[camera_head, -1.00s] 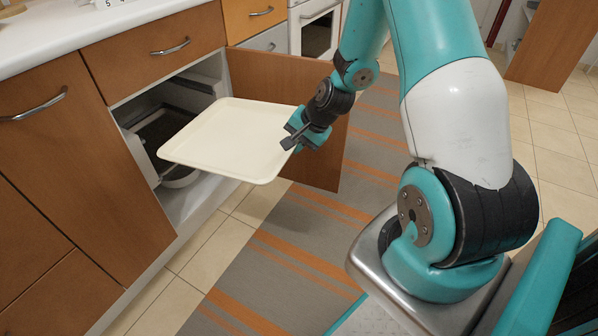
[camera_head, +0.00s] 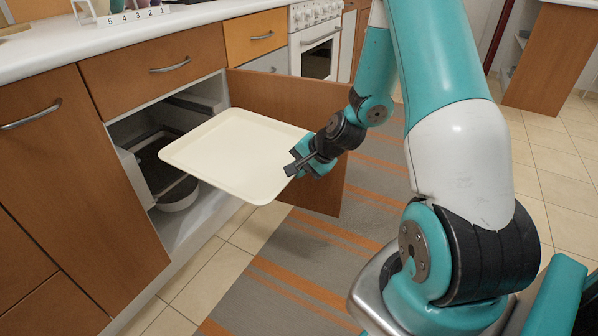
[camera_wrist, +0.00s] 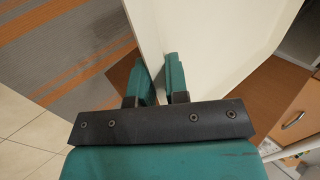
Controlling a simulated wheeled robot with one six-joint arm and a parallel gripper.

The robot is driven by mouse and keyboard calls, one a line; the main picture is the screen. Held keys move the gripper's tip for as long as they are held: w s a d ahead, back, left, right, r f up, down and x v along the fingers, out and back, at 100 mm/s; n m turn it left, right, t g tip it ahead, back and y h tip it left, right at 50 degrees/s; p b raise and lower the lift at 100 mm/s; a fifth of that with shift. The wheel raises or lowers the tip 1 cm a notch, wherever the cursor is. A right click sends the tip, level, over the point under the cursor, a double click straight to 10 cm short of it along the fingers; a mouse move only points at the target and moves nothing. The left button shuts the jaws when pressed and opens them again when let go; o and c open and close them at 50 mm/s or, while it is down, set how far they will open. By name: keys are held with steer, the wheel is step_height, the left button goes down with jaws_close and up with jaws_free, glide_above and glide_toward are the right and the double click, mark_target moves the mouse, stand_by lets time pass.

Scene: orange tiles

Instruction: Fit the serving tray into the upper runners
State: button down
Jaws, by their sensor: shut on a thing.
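The cream serving tray (camera_head: 240,155) is held roughly level in front of the open cupboard in the head view. Its far left edge is near the cupboard opening. My gripper (camera_head: 306,164) is shut on the tray's right-hand edge. In the wrist view the tray (camera_wrist: 210,40) rises from between the teal fingers (camera_wrist: 160,82). A lower rack (camera_head: 150,165) also shows inside. Whether the tray touches any runner cannot be told.
The open cupboard door (camera_head: 285,105) stands behind the tray and my gripper. A white bowl (camera_head: 178,196) sits low in the cupboard. A closed drawer (camera_head: 150,68) is above the opening. The striped rug (camera_head: 290,260) below is clear.

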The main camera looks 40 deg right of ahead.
mark_target(269, 163)
steer(key=shift+w+a+p, duration=0.1)
steer(key=shift+w+p, duration=0.25)
steer(key=shift+w+a+f+p, duration=0.15)
steer(key=shift+w+a, duration=0.15)
steer(key=shift+w, duration=0.5)
steer(key=shift+w+a+f+p, duration=0.1)
steer(key=shift+w+a+p, duration=0.15)
steer(key=shift+w, duration=0.5)
steer(key=shift+w+a+f+p, duration=0.15)
steer(key=shift+w+a, duration=0.15)
steer(key=shift+w, duration=0.5)
steer(key=shift+w+a, duration=0.1)
steer(key=shift+w, duration=0.05)
steer(key=shift+w+f, duration=0.1)
steer(key=shift+w+a+f+b, duration=0.2)
steer(key=shift+w+a+f, duration=0.05)
steer(key=shift+w, duration=0.4)
steer(key=shift+w+a+f+b, duration=0.2)
steer(key=shift+w+f, duration=0.05)
steer(key=shift+w, duration=0.45)
